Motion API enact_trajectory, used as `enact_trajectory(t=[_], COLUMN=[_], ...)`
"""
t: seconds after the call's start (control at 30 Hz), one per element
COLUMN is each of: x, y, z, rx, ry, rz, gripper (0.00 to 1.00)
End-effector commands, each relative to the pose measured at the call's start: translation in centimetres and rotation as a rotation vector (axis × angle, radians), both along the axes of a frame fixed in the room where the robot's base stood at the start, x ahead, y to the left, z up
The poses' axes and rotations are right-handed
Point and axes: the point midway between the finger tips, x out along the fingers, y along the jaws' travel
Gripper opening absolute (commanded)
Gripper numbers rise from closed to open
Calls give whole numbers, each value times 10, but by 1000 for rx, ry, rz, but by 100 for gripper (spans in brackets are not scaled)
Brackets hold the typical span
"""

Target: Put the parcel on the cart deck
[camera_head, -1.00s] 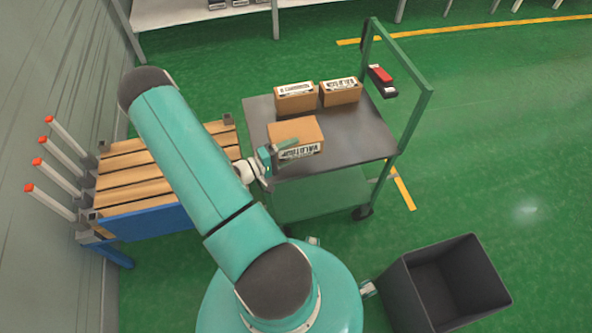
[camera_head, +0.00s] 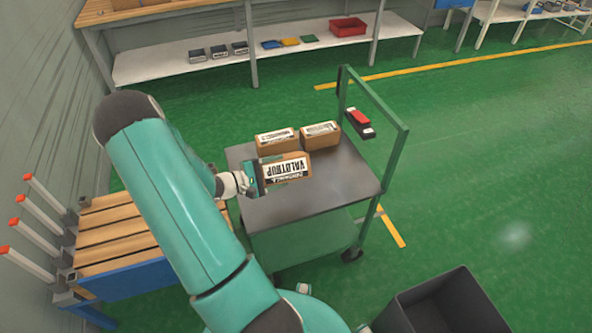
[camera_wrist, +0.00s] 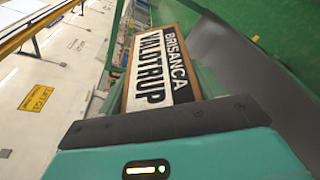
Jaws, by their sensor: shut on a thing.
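The parcel (camera_head: 286,168) is a brown cardboard box with a black-and-white label. My gripper (camera_head: 262,176) is shut on its left end in the head view. The parcel is over the left part of the grey cart deck (camera_head: 325,188); I cannot tell whether it touches the deck. In the wrist view the parcel (camera_wrist: 160,65) fills the middle, its label facing the camera, above the gripper's dark edge.
Two other boxes (camera_head: 277,140) (camera_head: 320,134) stand at the deck's back. A green handle frame (camera_head: 380,105) rises at the right, with a red-and-black device (camera_head: 359,121). A slatted wooden rack (camera_head: 130,235) stands left of the cart, and a dark bin (camera_head: 445,312) in front. The deck's front right is bare.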

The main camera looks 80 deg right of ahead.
Motion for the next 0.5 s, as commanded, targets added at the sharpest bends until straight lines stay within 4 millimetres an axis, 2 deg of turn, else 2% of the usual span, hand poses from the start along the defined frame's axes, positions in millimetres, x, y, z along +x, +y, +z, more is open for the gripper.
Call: enact_trajectory(t=[0.3, 0.5], x=[-35, -57], y=[14, 26], z=[18, 28], rx=[449, 686], ry=[231, 368], rz=[16, 41], gripper=[0, 0])
